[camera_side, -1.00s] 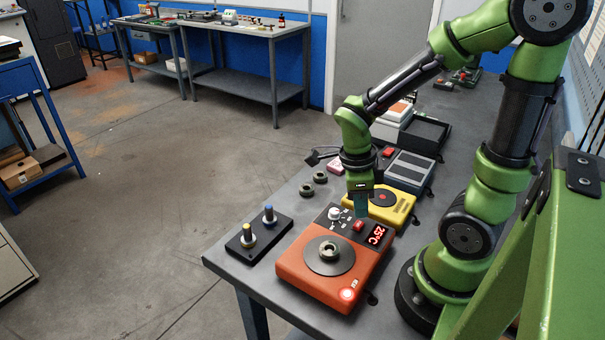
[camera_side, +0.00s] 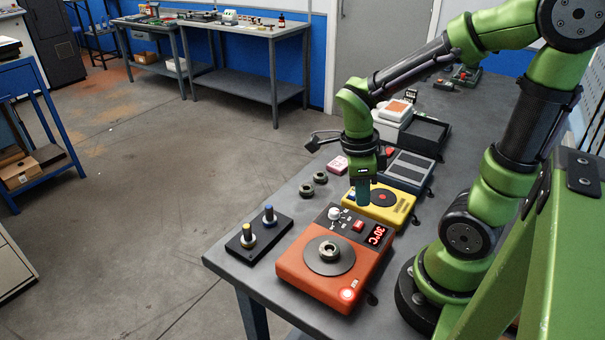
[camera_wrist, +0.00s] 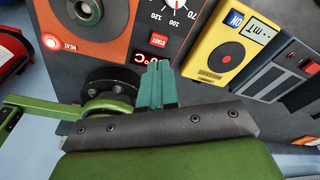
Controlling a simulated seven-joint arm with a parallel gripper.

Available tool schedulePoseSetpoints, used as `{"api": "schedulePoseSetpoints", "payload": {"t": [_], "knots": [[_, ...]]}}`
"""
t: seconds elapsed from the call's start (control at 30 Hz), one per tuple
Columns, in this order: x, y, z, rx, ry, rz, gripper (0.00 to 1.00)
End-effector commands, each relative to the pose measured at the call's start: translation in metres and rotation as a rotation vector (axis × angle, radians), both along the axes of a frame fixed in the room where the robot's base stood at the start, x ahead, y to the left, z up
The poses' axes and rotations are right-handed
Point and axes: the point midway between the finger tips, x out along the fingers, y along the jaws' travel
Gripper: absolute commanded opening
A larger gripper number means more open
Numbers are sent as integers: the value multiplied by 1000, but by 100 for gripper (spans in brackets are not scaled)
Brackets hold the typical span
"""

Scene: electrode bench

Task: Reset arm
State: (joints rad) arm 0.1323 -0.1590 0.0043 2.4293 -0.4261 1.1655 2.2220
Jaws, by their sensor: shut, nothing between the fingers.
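My gripper (camera_side: 362,190) is shut and empty. In the side view it hangs pointing down, above the bench by the orange hot plate's back edge and the yellow meter. In the wrist view its teal fingers (camera_wrist: 157,84) are together, with the hot plate on the left and the meter on the right. The orange hot plate (camera_side: 292,272) has a round grey plate with a dark ring (camera_side: 329,251) on it. Its red display reads 30°C and a red light glows at its front corner. The yellow meter (camera_side: 396,212) has a red round button; its screen shows in the wrist view (camera_wrist: 252,33).
A black stand (camera_side: 258,238) with a yellow-topped and a blue-topped post is left of the hot plate. A grey device (camera_side: 406,171) and black tray (camera_side: 427,133) stand farther back. The bench's left edge is open.

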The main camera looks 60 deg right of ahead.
Motion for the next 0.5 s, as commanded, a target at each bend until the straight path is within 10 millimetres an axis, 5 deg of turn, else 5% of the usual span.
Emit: {"api": "schedulePoseSetpoints", "payload": {"t": [0.17, 0.5], "knots": [[3, 2, -1, 36, 2, 225, 0], [22, 26, 25, 90, -172, 1166, 0]]}}
